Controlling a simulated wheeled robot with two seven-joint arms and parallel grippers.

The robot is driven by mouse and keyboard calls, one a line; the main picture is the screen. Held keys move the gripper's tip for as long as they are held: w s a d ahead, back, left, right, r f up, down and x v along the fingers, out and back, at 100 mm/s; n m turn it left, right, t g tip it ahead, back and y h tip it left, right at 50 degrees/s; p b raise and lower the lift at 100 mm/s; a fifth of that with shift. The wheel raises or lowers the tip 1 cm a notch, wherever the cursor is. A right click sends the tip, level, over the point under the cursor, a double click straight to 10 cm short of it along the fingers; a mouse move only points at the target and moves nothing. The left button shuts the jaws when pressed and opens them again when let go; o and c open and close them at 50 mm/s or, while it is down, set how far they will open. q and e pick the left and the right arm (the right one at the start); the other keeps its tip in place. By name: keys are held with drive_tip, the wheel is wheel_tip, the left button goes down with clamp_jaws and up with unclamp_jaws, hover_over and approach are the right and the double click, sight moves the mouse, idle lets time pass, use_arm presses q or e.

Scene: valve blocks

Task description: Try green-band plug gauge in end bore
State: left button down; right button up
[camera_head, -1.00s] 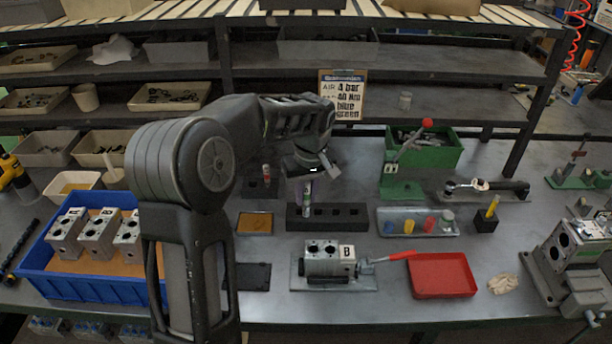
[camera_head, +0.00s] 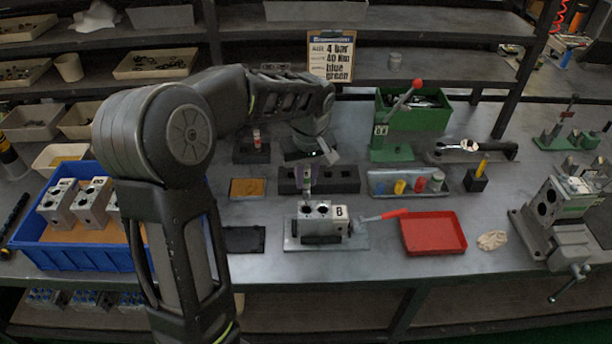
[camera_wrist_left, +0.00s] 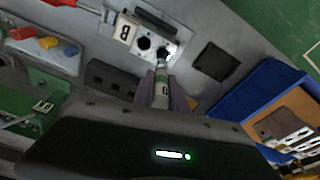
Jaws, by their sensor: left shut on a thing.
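My left gripper (camera_head: 308,176) is shut on the plug gauge (camera_head: 307,193), a slim grey cylinder. In the left wrist view the gauge (camera_wrist_left: 161,88) has a greenish mark and sits between the fingers. It is roughly upright over the grey valve block marked B (camera_head: 320,222), which has two round bores on top. The gauge's lower end is at the block's left bore in the head view; the block (camera_wrist_left: 150,42) also shows in the wrist view, with the tip at one end bore. I cannot tell whether the tip is inside or just above. My right gripper is out of view.
Behind the block stands a black rack with holes (camera_head: 345,180). A red tray (camera_head: 433,234) and a red-handled clamp (camera_head: 385,215) are to its right, a dark pad (camera_head: 243,240) to its left. A blue crate (camera_head: 75,257) holds more blocks at far left.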

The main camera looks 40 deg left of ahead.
sight(306, 197)
use_arm(q)
drive_tip(key=shift+f+b, duration=1.05)
drive_tip(key=shift+f, duration=0.65)
drive_tip(key=shift+f+b, duration=1.6)
drive_tip(key=shift+f, duration=0.25)
drive_tip(key=shift+r, duration=0.15)
idle(1.4)
drive_tip(key=shift+r+p, duration=0.45)
drive_tip(key=shift+r, duration=0.05)
drive_tip(key=shift+r+p, duration=2.1)
drive_tip(key=shift+r, duration=0.85)
